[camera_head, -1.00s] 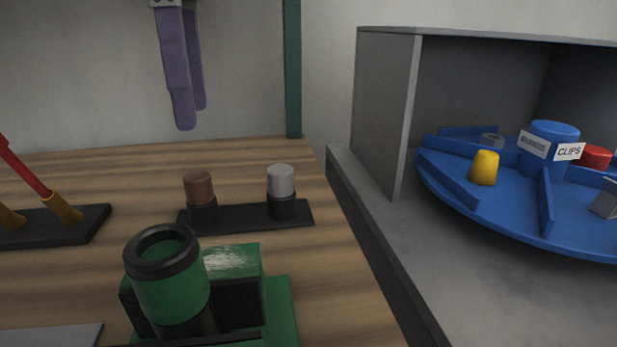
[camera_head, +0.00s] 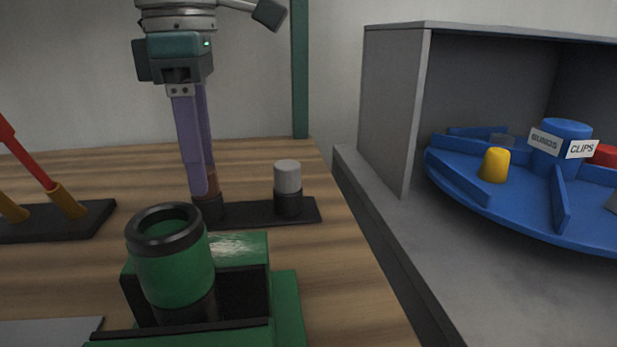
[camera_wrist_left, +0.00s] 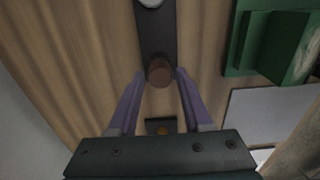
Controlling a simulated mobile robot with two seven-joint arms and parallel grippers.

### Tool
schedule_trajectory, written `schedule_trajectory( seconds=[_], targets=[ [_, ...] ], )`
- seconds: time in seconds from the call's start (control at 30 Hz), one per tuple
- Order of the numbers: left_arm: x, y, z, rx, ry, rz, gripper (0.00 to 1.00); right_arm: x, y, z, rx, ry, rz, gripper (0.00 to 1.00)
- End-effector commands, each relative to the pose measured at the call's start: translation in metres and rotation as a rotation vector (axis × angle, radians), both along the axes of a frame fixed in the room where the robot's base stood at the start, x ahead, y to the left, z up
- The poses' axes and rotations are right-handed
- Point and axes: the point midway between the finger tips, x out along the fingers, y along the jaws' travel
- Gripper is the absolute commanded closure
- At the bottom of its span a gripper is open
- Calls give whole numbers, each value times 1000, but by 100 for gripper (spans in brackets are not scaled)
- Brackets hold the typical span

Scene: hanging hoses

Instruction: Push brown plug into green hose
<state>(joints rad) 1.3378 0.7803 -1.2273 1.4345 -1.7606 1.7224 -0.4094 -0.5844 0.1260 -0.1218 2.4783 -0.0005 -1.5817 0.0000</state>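The brown plug (camera_head: 214,186) stands upright in a black socket at the left end of a black holder (camera_head: 245,212). My left gripper (camera_head: 201,190) points down at it, and its purple fingers partly hide the plug. In the left wrist view the plug (camera_wrist_left: 159,72) lies between the two fingertips, one on each side. The left gripper (camera_wrist_left: 159,76) is open, with a small gap on both sides of the plug. The green hose (camera_head: 173,277) stands with its black-rimmed open mouth up, in front of the holder. My right gripper is not in view.
A grey-white plug (camera_head: 287,177) stands at the holder's right end. A green block (camera_head: 288,310) surrounds the hose's base. A red tool with orange ends (camera_head: 33,165) is at the left. A blue turntable (camera_head: 520,205) sits in a grey box at the right.

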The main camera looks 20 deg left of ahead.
Motion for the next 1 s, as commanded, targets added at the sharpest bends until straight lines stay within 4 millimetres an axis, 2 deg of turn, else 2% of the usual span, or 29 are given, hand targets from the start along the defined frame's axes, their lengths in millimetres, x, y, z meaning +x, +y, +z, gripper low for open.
schedule_trajectory(
  seconds=[0.07,0.4,0.8,0.87,1.0],
  targets=[
    [0,0,0,0,0,0,61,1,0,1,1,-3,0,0],
    [0,0,0,0,0,0,99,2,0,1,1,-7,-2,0],
    [0,0,2,-1,-1,0,100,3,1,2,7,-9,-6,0],
    [1,0,6,0,-1,0,100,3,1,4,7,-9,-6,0],
    [1,-1,30,-2,-3,0,100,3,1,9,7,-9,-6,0]
  ],
)
